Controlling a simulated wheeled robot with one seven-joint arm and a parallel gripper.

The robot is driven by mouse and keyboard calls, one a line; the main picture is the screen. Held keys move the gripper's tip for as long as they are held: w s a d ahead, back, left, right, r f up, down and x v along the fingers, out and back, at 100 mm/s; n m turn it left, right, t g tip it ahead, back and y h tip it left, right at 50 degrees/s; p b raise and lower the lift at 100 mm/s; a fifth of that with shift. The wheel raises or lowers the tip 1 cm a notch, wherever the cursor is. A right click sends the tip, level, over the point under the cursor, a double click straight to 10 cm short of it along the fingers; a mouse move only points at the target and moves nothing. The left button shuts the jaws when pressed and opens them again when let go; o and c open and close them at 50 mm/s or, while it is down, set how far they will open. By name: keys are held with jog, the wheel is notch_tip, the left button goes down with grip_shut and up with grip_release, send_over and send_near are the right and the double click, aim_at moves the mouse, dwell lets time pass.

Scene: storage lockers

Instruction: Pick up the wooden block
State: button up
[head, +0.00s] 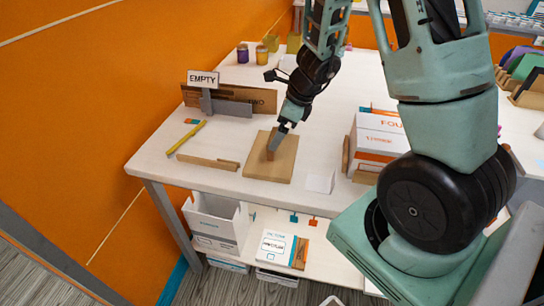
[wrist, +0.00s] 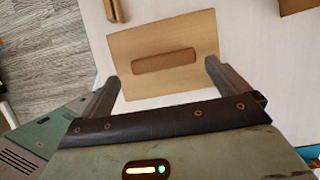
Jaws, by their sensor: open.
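The wooden block (wrist: 163,60) is a brown, elongated piece with rounded ends on a square tan board (wrist: 190,27). In the head view, the board (head: 286,172) lies near the table's front edge, and the block (head: 270,154) shows partly behind my gripper (head: 279,138). In the wrist view, my gripper (wrist: 162,72) is open, with one finger on the left and one on the right below the block. Nothing is between the fingers. Contact with the block cannot be told.
A flat wooden strip (head: 207,163) and a yellow pencil-like stick (head: 187,138) lie left of the board. A white-and-orange box (head: 378,138) stands right. A small white card (head: 320,182) is near the front edge. An "EMPTY" sign (head: 203,79) stands behind left, near an orange wall.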

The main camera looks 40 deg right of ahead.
jog(key=shift+w+x, duration=0.15)
jog(key=shift+x, duration=1.55)
jog(key=shift+w+x, duration=0.15)
jog(key=shift+x, duration=1.5)
jog(key=shift+d+r, duration=0.1)
jog(key=c, duration=1.3)
